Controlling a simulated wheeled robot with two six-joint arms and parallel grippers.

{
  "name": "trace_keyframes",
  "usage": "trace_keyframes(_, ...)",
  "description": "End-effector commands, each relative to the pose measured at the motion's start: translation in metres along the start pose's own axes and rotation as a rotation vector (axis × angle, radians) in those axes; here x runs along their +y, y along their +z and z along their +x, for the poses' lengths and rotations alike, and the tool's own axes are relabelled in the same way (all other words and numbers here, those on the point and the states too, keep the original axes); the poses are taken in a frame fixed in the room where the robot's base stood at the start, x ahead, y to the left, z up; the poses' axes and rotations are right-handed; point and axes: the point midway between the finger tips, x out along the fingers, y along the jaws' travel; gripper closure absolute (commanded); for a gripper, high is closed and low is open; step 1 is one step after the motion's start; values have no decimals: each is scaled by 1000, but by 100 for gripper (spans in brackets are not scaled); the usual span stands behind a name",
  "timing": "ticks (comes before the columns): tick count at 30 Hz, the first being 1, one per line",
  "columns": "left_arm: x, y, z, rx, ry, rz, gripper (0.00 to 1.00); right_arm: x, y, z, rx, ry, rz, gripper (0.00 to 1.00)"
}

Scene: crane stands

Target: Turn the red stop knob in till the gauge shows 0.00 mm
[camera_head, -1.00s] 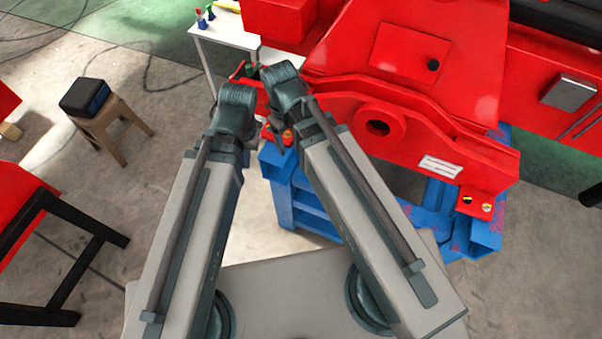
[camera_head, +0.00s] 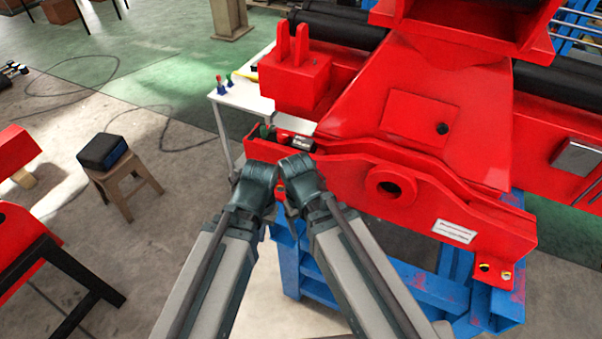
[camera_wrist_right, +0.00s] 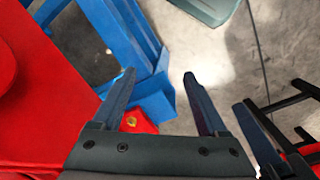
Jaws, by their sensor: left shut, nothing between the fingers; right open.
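The red stop knob cannot be picked out in either view. A small dark box with pale marks (camera_head: 300,143), possibly the gauge, sits at the left end of the red crane beam (camera_head: 447,205); no reading is legible. Contact cannot be told. My right gripper is open and empty in the right wrist view (camera_wrist_right: 160,85), its fingers above the floor and blue stand (camera_wrist_right: 112,30).
A gold bolt (camera_wrist_right: 131,121) on a red pad lies close to the right gripper's left finger. A white side table (camera_head: 245,95) stands behind the beam's left end. A stool with a dark box (camera_head: 102,152) and a red-topped trestle (camera_head: 25,235) stand left.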

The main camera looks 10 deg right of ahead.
Motion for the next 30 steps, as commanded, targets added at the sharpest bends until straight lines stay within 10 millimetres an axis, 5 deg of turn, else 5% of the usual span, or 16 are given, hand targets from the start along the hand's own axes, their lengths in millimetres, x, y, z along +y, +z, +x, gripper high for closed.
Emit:
trace_keyframes(3, 2, -1, 16, 0, 0, -1, 100, -7, 9, 16, -2, 6, 51, 24)
trace_keyframes(30, 1, -1, 13, 0, 0, -1, 100, -7, 8, 13, -3, 7, 61, 24)
